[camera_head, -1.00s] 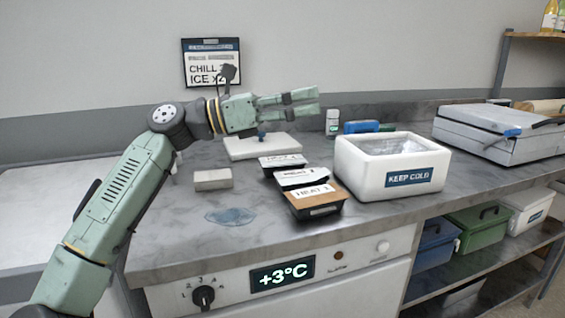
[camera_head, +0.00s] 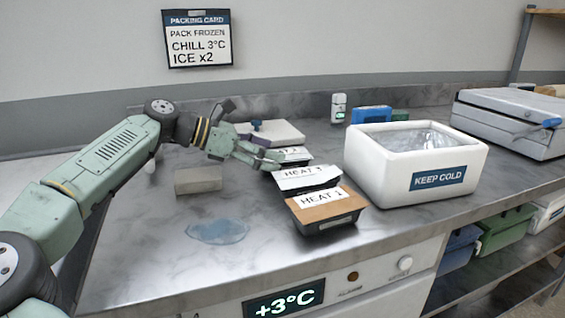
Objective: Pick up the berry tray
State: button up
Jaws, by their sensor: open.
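Three black food trays with lids stand in a row on the counter. The nearest tray (camera_head: 328,222) has a brown lid and a label that seems to read HEAT 1. The middle tray (camera_head: 306,178) has a pale lid marked HEAT 3. The farthest tray (camera_head: 297,153) has a pale lid marked HEAT 2, partly hidden by my gripper. No label naming berries can be read, so I cannot tell which one is the berry tray. My gripper (camera_head: 275,161) is open, low at the left edge of the farthest tray; whether it touches is unclear.
A white KEEP COLD box (camera_head: 395,195) with a clear liner stands right of the trays. A grey block (camera_head: 198,181) and a bluish wet patch (camera_head: 217,231) lie to the left. A white board (camera_head: 285,132) lies behind my gripper.

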aim_at(288, 154)
jog(key=x, duration=0.4)
jog(key=shift+s+d+r+p, duration=0.15)
jog(key=shift+r+p, duration=0.2)
jog(key=shift+r, duration=0.05)
jog(key=shift+d+f, duration=0.25)
jog(key=shift+d, duration=0.2)
jog(key=shift+c, duration=0.4)
jog(key=c, duration=1.3)
